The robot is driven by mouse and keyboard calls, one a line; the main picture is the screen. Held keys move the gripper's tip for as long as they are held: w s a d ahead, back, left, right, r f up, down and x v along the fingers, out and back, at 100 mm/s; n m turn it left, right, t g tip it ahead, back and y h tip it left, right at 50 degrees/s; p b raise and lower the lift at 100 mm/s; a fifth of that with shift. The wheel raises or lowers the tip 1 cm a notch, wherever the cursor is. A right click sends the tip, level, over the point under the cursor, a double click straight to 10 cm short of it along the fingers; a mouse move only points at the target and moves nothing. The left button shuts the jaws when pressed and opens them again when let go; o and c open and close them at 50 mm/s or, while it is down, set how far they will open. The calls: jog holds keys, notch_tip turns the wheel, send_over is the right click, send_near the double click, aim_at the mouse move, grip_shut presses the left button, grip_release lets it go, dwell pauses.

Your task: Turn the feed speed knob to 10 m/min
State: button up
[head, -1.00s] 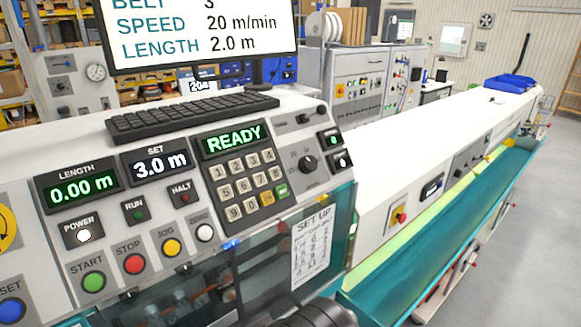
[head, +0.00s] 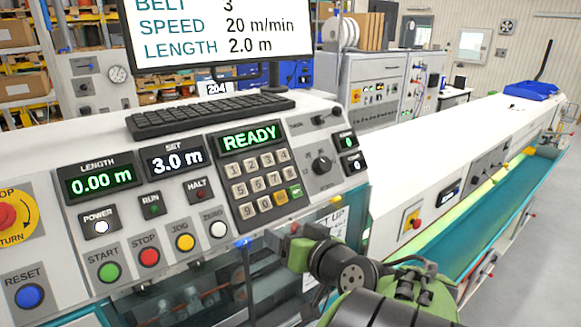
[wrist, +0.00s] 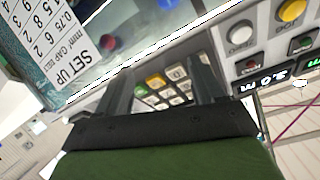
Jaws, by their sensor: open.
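A black rotary knob (head: 321,164) sits on a grey plate of the sloping control panel, right of the keypad. Its scale marks are too small to read. A smaller knob (head: 318,120) is on the strip above it. My gripper (head: 279,240) is low in front of the panel, below the keypad and apart from the rotary knob. In the wrist view the dark fingers of my gripper (wrist: 165,70) stand apart with nothing between them, and the keypad (wrist: 168,88) shows beyond them. I cannot make out the rotary knob in the wrist view.
The screen (head: 215,30) reads speed 20 m/min and length 2.0 m. A keyboard (head: 208,115) lies on the console top. Lit buttons, such as the red stop button (head: 149,256), are left of the keypad. A long teal trough (head: 470,230) runs off to the right.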

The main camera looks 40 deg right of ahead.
jog(key=s+d+r+m+t+h, duration=0.1)
jog(key=s+d+r+m+h, duration=0.2)
jog(key=d, duration=0.3)
jog(key=s+d+r+m+t+h, duration=0.1)
jog(key=s+d+r+m+h, duration=0.15)
jog(key=d, duration=0.35)
jog(key=p, duration=0.8)
send_near(326, 167)
jog(key=shift+n+h, duration=0.25)
jog(key=x, duration=0.8)
jog(key=shift+a+r, duration=0.2)
jog(key=shift+r, duration=0.05)
jog(key=shift+w+d+f, duration=0.15)
jog(key=shift+w+d, duration=0.05)
jog(key=shift+w, duration=0.15)
jog(key=shift+a, duration=0.1)
jog(key=c, duration=1.1)
jog(key=shift+o, duration=0.2)
jog(key=shift+f, duration=0.15)
jog(key=shift+f+t+b, duration=0.1)
jog(key=shift+t+b, duration=0.3)
jog(key=shift+b, duration=0.2)
